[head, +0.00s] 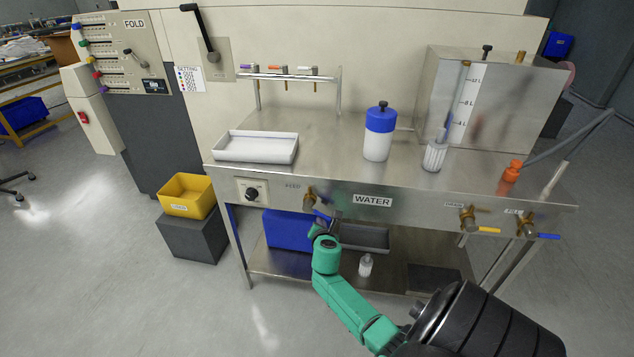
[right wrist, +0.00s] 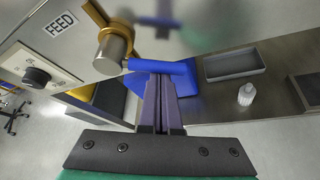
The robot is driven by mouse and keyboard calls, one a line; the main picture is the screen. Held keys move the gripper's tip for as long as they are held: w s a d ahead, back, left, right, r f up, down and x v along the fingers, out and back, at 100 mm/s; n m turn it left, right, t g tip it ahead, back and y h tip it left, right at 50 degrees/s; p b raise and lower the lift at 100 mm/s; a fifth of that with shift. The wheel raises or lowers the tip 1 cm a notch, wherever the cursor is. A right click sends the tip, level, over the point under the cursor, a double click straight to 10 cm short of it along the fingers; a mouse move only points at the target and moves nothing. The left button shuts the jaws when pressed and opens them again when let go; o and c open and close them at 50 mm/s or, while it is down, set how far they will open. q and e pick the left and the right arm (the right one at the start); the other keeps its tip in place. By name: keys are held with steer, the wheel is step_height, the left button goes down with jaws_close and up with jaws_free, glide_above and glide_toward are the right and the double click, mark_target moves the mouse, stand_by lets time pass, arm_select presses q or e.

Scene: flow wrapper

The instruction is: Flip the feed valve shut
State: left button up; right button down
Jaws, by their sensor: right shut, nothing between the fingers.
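The feed valve (head: 309,196) is a brass valve on the front panel of the steel bench, beside the FEED label (right wrist: 60,24). In the right wrist view its brass body and round metal stem (right wrist: 112,52) are close. Its blue lever handle (right wrist: 165,68) sticks out sideways to the right of the stem. My right gripper (right wrist: 161,80) is shut and empty, its fingertips just under the middle of the handle, touching or nearly so. In the head view the right gripper (head: 323,222) is small and partly covers the handle. My left gripper is out of view.
The panel holds a black knob (head: 252,194) left of the valve, a WATER label (head: 372,201), and brass valves with a yellow lever (head: 487,230) and a blue lever (head: 547,237) at right. A blue bin (head: 287,231), a grey tray (head: 364,238) and a white bottle (head: 366,265) sit on the lower shelf.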

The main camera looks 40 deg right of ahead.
mark_target(324, 215)
steer(key=p, duration=0.1)
steer(key=r+n+g+p, duration=0.1)
steer(key=p, duration=0.1)
steer(key=r+n+g+h+p, duration=0.1)
steer(key=shift+s+d+r+p, duration=0.2)
steer(key=shift+s+d+p, duration=0.05)
steer(key=shift+s+p, duration=0.05)
arm_select(q)
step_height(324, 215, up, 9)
steer(key=p, duration=0.2)
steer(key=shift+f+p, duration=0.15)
steer(key=shift+p, duration=0.2)
arm_select(e)
steer(key=shift+s+d+r+n+g+h, duration=0.15)
steer(key=shift+r+n+g+h, duration=0.3)
steer(key=shift+n, duration=0.45)
steer(key=shift+f, duration=0.15)
